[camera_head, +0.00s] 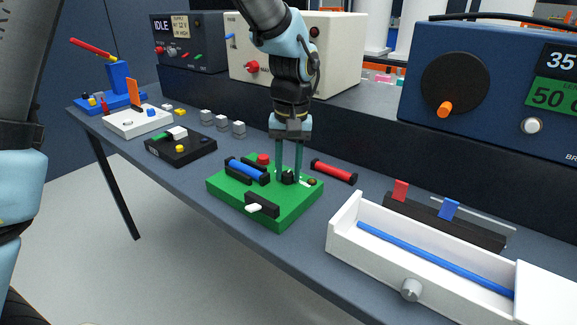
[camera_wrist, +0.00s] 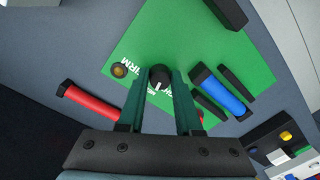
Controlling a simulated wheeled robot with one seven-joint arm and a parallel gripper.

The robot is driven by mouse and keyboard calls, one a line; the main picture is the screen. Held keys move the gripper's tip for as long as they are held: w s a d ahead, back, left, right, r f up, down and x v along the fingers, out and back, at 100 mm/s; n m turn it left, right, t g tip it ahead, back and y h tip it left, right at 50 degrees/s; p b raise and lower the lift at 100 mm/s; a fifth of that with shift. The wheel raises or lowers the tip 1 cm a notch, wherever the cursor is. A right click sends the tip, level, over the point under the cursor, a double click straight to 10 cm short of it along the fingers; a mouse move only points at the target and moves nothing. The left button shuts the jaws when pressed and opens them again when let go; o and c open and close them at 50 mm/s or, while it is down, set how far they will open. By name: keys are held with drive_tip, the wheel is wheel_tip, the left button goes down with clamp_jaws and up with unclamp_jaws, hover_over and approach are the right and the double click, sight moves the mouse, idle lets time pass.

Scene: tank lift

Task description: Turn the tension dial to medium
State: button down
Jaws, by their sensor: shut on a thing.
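The tension dial (camera_wrist: 160,77) is a small black round knob with a white pointer line, on a green board (camera_head: 240,206). In the wrist view, white lettering is printed around it, with "FIRM" readable on one side; the other words are partly hidden by my fingers. My gripper (camera_head: 289,175) reaches down from above, with its two green fingers on either side of the knob. It is shut on the dial, and the fingers also show in the wrist view (camera_wrist: 162,90). The exact setting of the pointer is too small to tell.
The board also carries a blue roller (camera_head: 250,172), a red button (camera_head: 263,159) and a black block with a white lever (camera_head: 262,204). A red roller (camera_head: 334,171) lies behind it. A white tray (camera_head: 415,262) stands right; a black box (camera_head: 180,147) stands left.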

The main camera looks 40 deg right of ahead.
sight(290, 174)
drive_tip(key=shift+a+m, duration=0.1)
drive_tip(key=shift+m, duration=1.5)
drive_tip(key=c, duration=0.6)
unclamp_jaws()
wheel_tip(290, 174, up, 11)
drive_tip(key=shift+s+f+b, duration=0.15)
drive_tip(key=shift+b, duration=0.4)
